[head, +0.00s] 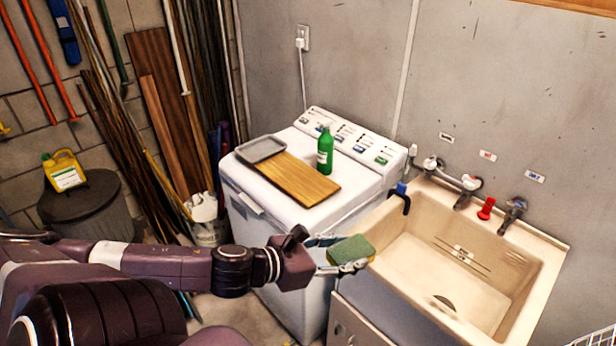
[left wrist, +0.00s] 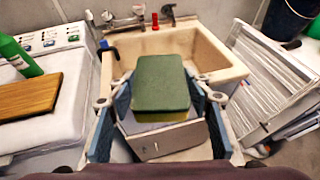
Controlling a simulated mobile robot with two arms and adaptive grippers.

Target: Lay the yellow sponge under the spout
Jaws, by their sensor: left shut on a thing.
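The sponge (head: 351,250), green on top with a yellow layer below, is in my left gripper (head: 345,268), which is shut on it. It is held in the air near the front left edge of the beige sink (head: 540,262). In the left wrist view the sponge (left wrist: 162,85) lies between the two fingers (left wrist: 160,110), with the sink (left wrist: 215,58) beyond it. Metal taps (head: 468,186) line the back of the sink, and a bent black piece with a blue top (head: 402,195) is at its left rim. I cannot tell which part is the spout. My right gripper is not in view.
A red item (head: 486,208) stands among the taps. Left of the sink is a white washer (head: 255,205) with a wooden board (head: 298,180), grey tray (head: 261,149) and green bottle (head: 325,150). The sink basin looks empty. A white rack (left wrist: 265,85) stands right of the sink.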

